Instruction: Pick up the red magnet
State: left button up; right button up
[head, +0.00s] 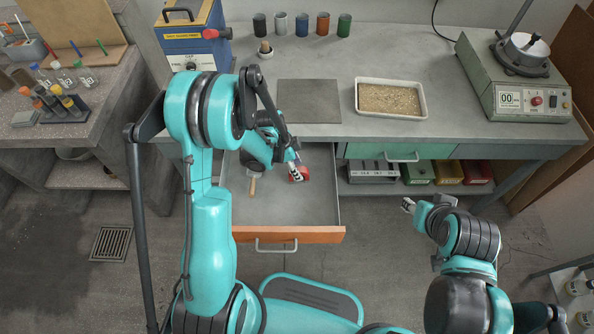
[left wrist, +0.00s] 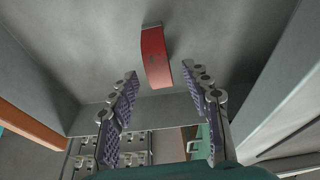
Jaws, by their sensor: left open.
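The red magnet (left wrist: 153,58) is a red block with a grey end, lying on the floor of the open drawer (head: 320,208). In the head view the red magnet (head: 304,173) shows partly beside my left gripper (head: 297,173), which reaches down into the drawer. In the left wrist view my left gripper (left wrist: 165,90) is open, with its two padded fingers apart. The magnet lies just beyond the fingertips, roughly between them and untouched as far as I can see. My right gripper (head: 408,205) is to the right of the drawer, away from the magnet; its fingers are too small to judge.
A brush-like tool with a wooden handle (head: 253,186) lies at the drawer's left. The drawer's orange front (head: 289,235) and grey walls bound the space. On the bench above stand a sand tray (head: 424,101), several small jars and a green machine (head: 515,85).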

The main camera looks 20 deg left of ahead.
pick_arm(q)
jog(key=b+x, duration=0.2)
jog(key=x, duration=0.4)
jog(key=shift+b, duration=0.35)
jog(key=shift+r, duration=0.15)
grip_shut()
